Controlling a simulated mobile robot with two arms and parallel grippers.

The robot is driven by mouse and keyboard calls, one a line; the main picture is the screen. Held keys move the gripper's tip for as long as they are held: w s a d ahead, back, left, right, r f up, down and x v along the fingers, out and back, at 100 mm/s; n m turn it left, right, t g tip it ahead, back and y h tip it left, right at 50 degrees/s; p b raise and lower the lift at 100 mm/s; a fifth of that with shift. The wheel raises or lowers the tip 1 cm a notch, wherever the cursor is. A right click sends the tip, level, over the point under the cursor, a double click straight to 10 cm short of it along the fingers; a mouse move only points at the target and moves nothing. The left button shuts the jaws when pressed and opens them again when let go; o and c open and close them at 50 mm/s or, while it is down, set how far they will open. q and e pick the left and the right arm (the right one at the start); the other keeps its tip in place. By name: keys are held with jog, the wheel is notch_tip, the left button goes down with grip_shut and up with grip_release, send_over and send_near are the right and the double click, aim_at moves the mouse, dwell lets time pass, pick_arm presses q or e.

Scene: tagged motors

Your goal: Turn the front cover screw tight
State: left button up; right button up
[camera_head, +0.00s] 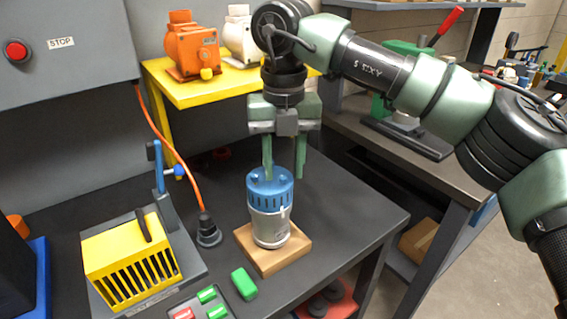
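A motor stands upright on a wooden block (262,257) on the dark bench. It has a grey body (270,228) and a blue slotted cover (270,196) on top. Small round features show on the cover's top, but I cannot tell which is the front cover screw. My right gripper (284,176) points straight down over the motor. Its two green fingers are apart with nothing between them that I can make out. The left finger overlaps the cover's top in the picture; the right finger is by the cover's right edge. Whether they touch it is unclear. My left gripper is out of view.
A yellow slotted box (130,262) stands on a fixture at the left. A black socket with an orange cable (208,232) is left of the motor. Green and red buttons (208,296) lie in front. A yellow shelf (200,90) with orange and white motors is behind. The bench's right side is clear.

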aim_at(284, 176)
notch_tip(284, 176, up, 8)
dwell(0.5)
jog(key=shift+f, duration=0.15)
